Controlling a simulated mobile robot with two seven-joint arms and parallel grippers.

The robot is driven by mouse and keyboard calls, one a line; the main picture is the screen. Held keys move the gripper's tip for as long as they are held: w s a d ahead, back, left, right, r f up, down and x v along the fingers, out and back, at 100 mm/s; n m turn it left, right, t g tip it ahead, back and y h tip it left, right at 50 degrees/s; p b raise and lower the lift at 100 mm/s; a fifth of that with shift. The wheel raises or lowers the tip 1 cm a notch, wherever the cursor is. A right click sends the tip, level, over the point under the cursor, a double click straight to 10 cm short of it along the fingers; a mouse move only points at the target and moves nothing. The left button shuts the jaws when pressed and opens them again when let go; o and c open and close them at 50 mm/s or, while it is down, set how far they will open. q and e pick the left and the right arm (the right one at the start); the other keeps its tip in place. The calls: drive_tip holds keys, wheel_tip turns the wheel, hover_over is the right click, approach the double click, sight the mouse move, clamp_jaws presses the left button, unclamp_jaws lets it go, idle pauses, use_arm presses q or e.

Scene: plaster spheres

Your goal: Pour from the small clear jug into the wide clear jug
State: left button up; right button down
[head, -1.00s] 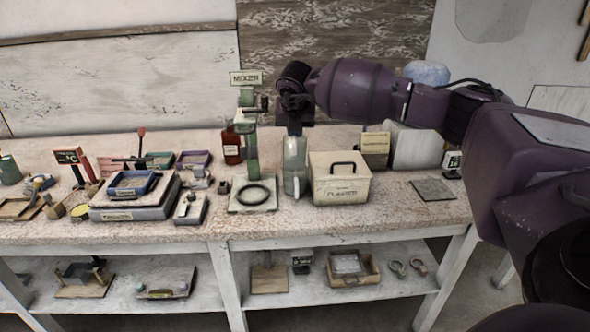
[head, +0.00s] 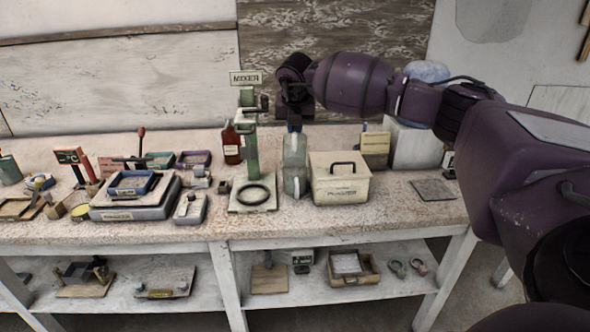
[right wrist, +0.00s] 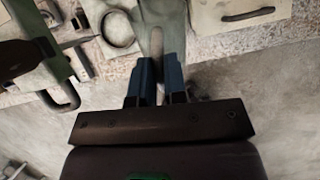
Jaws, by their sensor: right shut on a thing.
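A clear, faintly green jug shape (head: 295,170) shows at the front middle of the bench, between the mixer stand and the plaster box. I cannot tell in the head view whether it is one jug or two overlapping. My right gripper (head: 294,128) is at its top, with the fingers pointing down. In the right wrist view, the blue fingers of my right gripper (right wrist: 160,75) are shut on a pale, see-through piece (right wrist: 157,42), which looks like part of a clear jug. Its lower end is hidden by the fingers. My left gripper is not in view.
The green mixer stand (head: 250,150) with a dark ring on its base is close on the left. The cream plaster box (head: 340,188) is close on the right. A brown bottle (head: 232,145) stands behind. Scales and trays (head: 135,205) fill the left bench.

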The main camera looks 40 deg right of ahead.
drive_tip(key=shift+w+d+r+g+y, duration=0.3)
drive_tip(key=shift+w+g, duration=0.1)
drive_tip(key=shift+d, duration=0.1)
idle(0.8)
drive_tip(key=shift+w+d+r+g+y, duration=0.2)
drive_tip(key=shift+w+r+g+y, duration=0.1)
drive_tip(key=shift+w+g, duration=0.1)
idle(0.5)
drive_tip(key=shift+w+d+r+g+y+b, duration=0.1)
drive_tip(key=shift+w+d+g+y+b, duration=0.3)
drive_tip(key=shift+b, duration=0.2)
drive_tip(key=shift+r, duration=0.15)
